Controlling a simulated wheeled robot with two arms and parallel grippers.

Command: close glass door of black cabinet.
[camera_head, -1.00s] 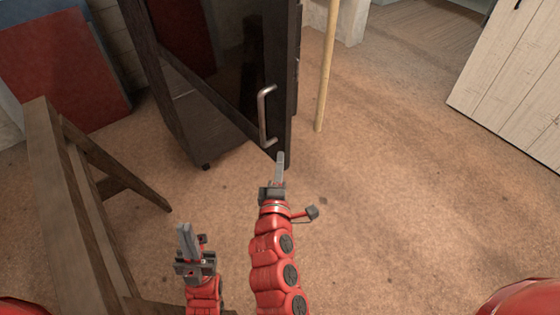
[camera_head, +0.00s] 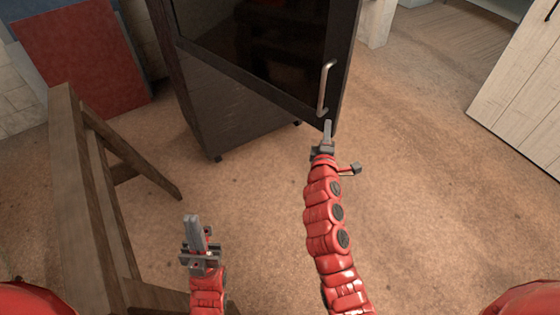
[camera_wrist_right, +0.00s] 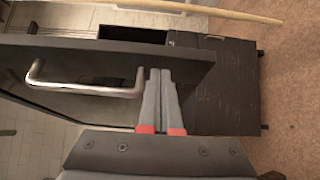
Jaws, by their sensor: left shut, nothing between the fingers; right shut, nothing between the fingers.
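The black cabinet (camera_head: 235,112) stands on the floor at the upper middle of the head view. Its dark glass door (camera_head: 265,45) is ajar, and the wrist view shows the door panel (camera_wrist_right: 195,62) standing out at an angle from the cabinet body (camera_wrist_right: 225,95). A metal bar handle (camera_head: 325,88) is near the door's right edge; it also shows in the right wrist view (camera_wrist_right: 85,88). My right gripper (camera_head: 328,126) is shut and empty at the door's lower right edge, just below the handle; its tips overlap the door edge. My left gripper (camera_head: 192,220) is shut, empty, and away from the cabinet.
A wooden trestle frame (camera_head: 85,190) stands at the left, near my left arm. A red panel (camera_head: 85,55) leans at the upper left. A white plank panel (camera_head: 520,85) is at the upper right. The brown floor right of the cabinet is clear.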

